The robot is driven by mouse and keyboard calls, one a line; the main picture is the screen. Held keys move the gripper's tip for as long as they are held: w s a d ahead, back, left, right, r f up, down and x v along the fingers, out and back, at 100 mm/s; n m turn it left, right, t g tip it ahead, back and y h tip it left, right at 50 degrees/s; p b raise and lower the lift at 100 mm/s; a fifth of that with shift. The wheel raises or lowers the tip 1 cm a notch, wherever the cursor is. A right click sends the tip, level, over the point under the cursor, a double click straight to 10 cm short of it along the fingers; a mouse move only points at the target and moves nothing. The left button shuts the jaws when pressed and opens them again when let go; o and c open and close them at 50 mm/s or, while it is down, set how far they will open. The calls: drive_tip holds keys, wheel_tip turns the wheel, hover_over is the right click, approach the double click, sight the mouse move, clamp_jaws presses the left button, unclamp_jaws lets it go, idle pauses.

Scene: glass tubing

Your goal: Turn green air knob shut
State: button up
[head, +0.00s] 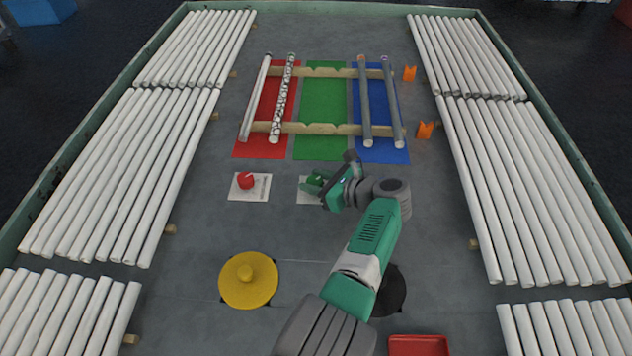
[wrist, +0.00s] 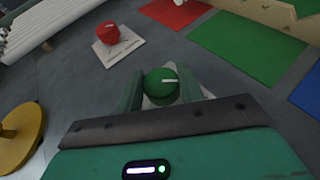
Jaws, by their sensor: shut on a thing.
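The green knob (wrist: 161,87) sits between my gripper's two green fingers in the wrist view. It has a white pointer line on top, pointing to the right in that view. Its white base plate (head: 308,190) shows partly in the head view, with my gripper (head: 315,184) over it. My gripper (wrist: 160,92) is shut on the knob, a finger on each side. The knob's lower part and most of its plate are hidden behind the gripper.
A red knob (head: 246,180) on a white plate stands to the left. A yellow round disc (head: 248,279) lies nearer. Wooden racks with tubes stand over red, green (head: 321,148) and blue mats behind. White tubes (head: 120,165) line both sides. A red tray (head: 419,345) is at front right.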

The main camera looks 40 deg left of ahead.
drive_tip(key=o, duration=1)
drive_tip(key=shift+a, duration=0.1)
drive_tip(key=shift+r, duration=0.1)
drive_tip(key=p+v, duration=0.4)
drive_tip(key=v, duration=0.3)
drive_tip(key=shift+r, duration=0.1)
drive_tip(key=shift+d+p, duration=0.3)
drive_tip(key=shift+d, duration=0.15)
